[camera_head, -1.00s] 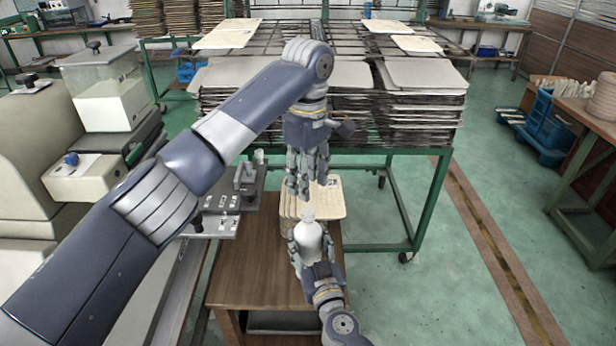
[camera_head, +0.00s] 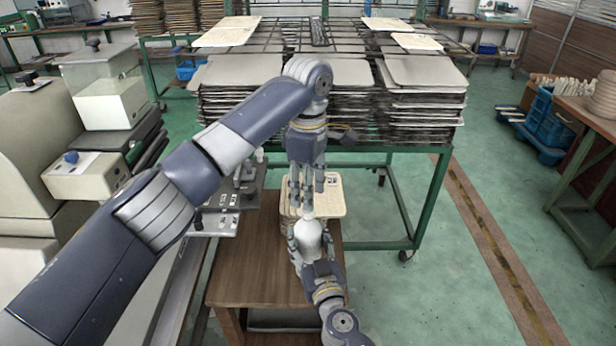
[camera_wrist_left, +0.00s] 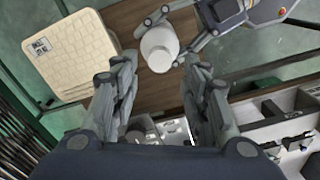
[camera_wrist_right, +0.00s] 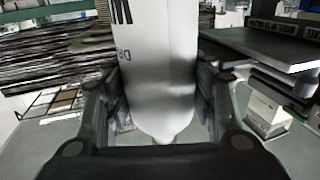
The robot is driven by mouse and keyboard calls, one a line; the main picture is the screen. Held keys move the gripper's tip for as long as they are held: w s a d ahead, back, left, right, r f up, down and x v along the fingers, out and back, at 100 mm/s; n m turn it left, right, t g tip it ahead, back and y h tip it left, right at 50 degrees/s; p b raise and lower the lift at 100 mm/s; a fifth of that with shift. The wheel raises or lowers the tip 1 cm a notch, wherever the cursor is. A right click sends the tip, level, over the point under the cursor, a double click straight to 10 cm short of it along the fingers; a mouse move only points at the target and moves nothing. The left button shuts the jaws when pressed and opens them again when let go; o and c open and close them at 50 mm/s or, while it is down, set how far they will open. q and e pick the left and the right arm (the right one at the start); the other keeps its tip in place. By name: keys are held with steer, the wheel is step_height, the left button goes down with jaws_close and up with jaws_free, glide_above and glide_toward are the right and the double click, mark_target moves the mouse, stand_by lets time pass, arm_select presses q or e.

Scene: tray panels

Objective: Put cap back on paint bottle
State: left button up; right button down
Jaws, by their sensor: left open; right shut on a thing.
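The white paint bottle (camera_head: 310,240) is held above the wooden table by my right gripper (camera_head: 308,246), whose fingers close around its sides. In the right wrist view the bottle (camera_wrist_right: 160,60) fills the space between the fingers, with dark lettering on its side. My left gripper (camera_head: 307,208) is open and points down just over the bottle's top. In the left wrist view the bottle's round top (camera_wrist_left: 159,60) lies beyond the spread fingers, and nothing is held between them. I cannot tell whether the small round top is the cap or the bare neck.
A cream woven box (camera_head: 328,190) with a label stands on the wooden table (camera_head: 250,260) behind the bottle. A grey bench with small devices (camera_head: 215,222) adjoins at left. A green rack (camera_head: 425,200) with stacked panels stands behind.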

arm_select(q)
glide_above(307, 233)
steer(key=w, duration=0.2)
steer(key=shift+w+d+f, duration=0.1)
steer(key=shift+w+f, duration=0.05)
steer(key=shift+f, duration=2.2)
jaws_close()
